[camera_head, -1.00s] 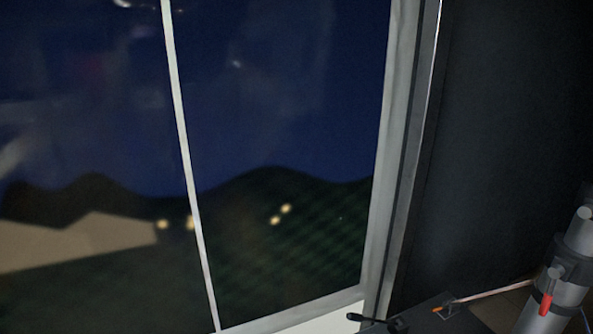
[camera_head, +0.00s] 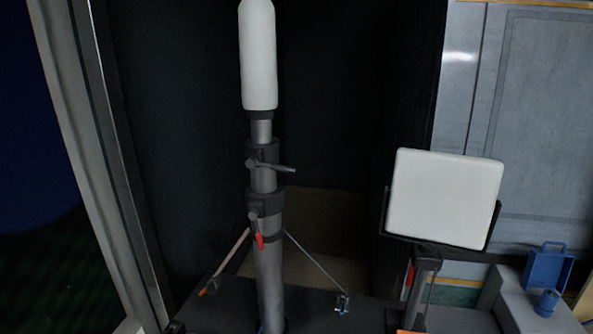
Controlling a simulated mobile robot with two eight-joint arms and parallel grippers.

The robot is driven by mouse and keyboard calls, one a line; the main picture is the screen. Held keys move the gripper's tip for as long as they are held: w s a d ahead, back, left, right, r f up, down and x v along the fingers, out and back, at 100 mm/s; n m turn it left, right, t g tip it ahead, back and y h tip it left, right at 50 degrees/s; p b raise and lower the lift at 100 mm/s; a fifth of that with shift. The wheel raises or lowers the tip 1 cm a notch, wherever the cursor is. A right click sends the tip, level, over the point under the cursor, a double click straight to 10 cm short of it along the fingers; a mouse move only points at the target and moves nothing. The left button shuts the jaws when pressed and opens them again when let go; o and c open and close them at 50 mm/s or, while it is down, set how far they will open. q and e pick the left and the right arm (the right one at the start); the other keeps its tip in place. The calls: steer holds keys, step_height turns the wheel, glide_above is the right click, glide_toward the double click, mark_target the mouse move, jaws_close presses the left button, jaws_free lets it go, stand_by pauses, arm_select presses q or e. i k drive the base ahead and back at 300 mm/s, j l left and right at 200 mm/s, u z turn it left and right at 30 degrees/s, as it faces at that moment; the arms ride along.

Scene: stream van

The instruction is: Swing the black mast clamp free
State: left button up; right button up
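A grey telescoping mast (camera_head: 268,275) stands upright left of centre, with a tall white cylinder (camera_head: 258,55) on top. Two black clamp collars sit on it. The upper black clamp (camera_head: 262,168) has a dark grey lever (camera_head: 275,166) pointing right. The lower black clamp (camera_head: 264,203) has a short lever with a red tip (camera_head: 259,241) hanging down. Neither of my grippers shows in the view.
Thin stays run from the mast to the dark base (camera_head: 320,305). A white square panel (camera_head: 445,197) on a black bracket stands to the right. A blue container (camera_head: 548,266) sits on a light surface at far right. A window frame (camera_head: 85,150) is at left.

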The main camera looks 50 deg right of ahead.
mark_target(252, 161)
steer(key=z, duration=0.5)
steer(key=k+z, duration=0.15)
steer(key=z, duration=0.35)
steer(key=k+z, duration=0.1)
steer(key=z, duration=0.4)
steer(key=i+l, duration=0.15)
steer(key=i+u, duration=0.05)
steer(key=i, duration=0.05)
